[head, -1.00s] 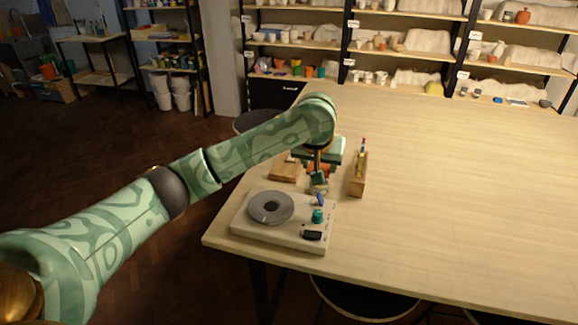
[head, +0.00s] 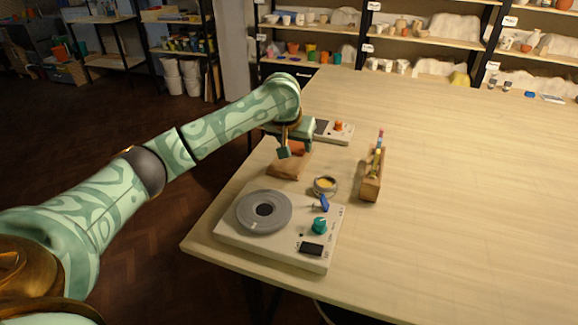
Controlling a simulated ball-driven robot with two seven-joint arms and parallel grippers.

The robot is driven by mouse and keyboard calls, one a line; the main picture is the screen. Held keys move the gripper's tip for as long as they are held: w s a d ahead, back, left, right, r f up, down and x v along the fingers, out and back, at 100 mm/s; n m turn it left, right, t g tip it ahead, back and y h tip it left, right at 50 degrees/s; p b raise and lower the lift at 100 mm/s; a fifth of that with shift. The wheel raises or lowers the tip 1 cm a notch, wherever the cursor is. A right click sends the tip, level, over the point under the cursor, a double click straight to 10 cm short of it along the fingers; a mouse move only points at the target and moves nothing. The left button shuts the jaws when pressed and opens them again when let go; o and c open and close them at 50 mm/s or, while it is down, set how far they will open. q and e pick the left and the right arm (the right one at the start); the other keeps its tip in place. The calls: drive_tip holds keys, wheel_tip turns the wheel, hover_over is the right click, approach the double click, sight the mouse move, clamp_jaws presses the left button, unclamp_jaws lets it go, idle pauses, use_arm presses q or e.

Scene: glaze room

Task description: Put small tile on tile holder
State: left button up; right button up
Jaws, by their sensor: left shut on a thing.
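My left gripper (head: 286,150) is over the left side of the table, just above a brown block (head: 288,168). It is shut on a small orange-brown thing (head: 298,147), which may be the small tile; the gripper hides part of it. A narrow wooden holder (head: 370,188), with slim coloured items standing in it, is to the right of the gripper. I cannot tell for sure whether this is the tile holder. My right gripper is not in view.
A white device with a grey round plate (head: 243,211) stands at the table's near left corner. A small round dish (head: 325,186) with yellow contents is behind it. Another device with an orange knob (head: 338,126) is behind the gripper. The table's right side is clear.

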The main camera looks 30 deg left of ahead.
sight(289, 163)
use_arm(q)
drive_tip(key=shift+a+f+b, duration=0.4)
drive_tip(key=shift+a+f, duration=0.4)
drive_tip(key=shift+f, duration=0.1)
drive_tip(key=f+b, duration=0.1)
drive_tip(key=f, duration=0.1)
drive_tip(key=a+f+b, duration=0.1)
drive_tip(key=f+b, duration=0.1)
drive_tip(key=shift+w+a+f, duration=0.1)
drive_tip(key=shift+a+f, duration=0.05)
drive_tip(key=shift+f, duration=0.15)
drive_tip(key=shift+o, duration=0.2)
drive_tip(key=shift+f, duration=0.1)
drive_tip(key=shift+r, duration=0.25)
drive_tip(key=shift+c, duration=0.6)
drive_tip(key=o, duration=1.1)
drive_tip(key=shift+o, duration=0.4)
